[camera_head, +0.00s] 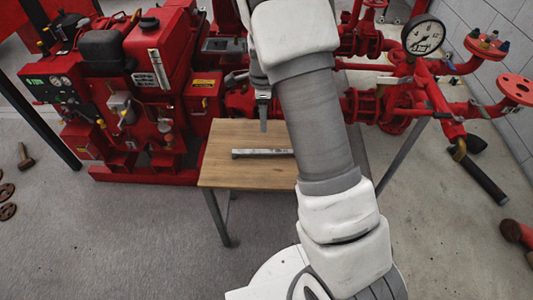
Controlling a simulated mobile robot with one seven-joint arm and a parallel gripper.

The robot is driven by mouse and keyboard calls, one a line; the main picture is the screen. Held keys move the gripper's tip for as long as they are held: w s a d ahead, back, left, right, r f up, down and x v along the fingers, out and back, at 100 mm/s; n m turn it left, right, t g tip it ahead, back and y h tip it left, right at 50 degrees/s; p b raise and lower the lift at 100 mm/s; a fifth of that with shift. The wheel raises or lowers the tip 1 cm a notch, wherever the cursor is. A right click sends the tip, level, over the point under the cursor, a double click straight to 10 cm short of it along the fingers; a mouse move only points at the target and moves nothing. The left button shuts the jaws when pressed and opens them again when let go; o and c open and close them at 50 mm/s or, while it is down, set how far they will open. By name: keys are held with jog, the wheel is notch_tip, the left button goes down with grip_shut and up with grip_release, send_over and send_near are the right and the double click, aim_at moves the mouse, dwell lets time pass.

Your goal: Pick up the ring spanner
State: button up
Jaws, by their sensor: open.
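A wooden-topped table (228,172) stands in the middle of the view. A long, thin grey metal bar, which looks like the ring spanner (262,152), lies flat across it, left to right. Its right end meets the edge of my arm in the picture, so I cannot tell if part of it is hidden. My gripper (263,126) points down above the table, higher in the picture than the spanner and apart from it. It is open and holds nothing; its finger gap is hard to make out at this angle.
A red pump engine (150,60) stands behind and left of the table. Red pipework with a pressure gauge (423,36) is at the right. A hammer (26,157) lies on the floor at the left. My arm covers the table's right part.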

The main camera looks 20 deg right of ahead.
jog(key=b, duration=0.2)
send_over(262, 151)
jog(key=f, duration=0.9)
jog(key=shift+d+f, duration=0.1)
jog(key=shift+d, duration=0.25)
jog(key=shift+a+f+b, duration=0.15)
jog(key=shift+f+b, duration=0.55)
jog(key=shift+f, duration=0.65)
jog(key=shift+a+f+b, duration=0.1)
jog(key=shift+f+b, duration=0.55)
jog(key=shift+f, duration=0.65)
jog(key=shift+c, duration=0.3)
grip_shut()
jog(key=shift+r, duration=0.1)
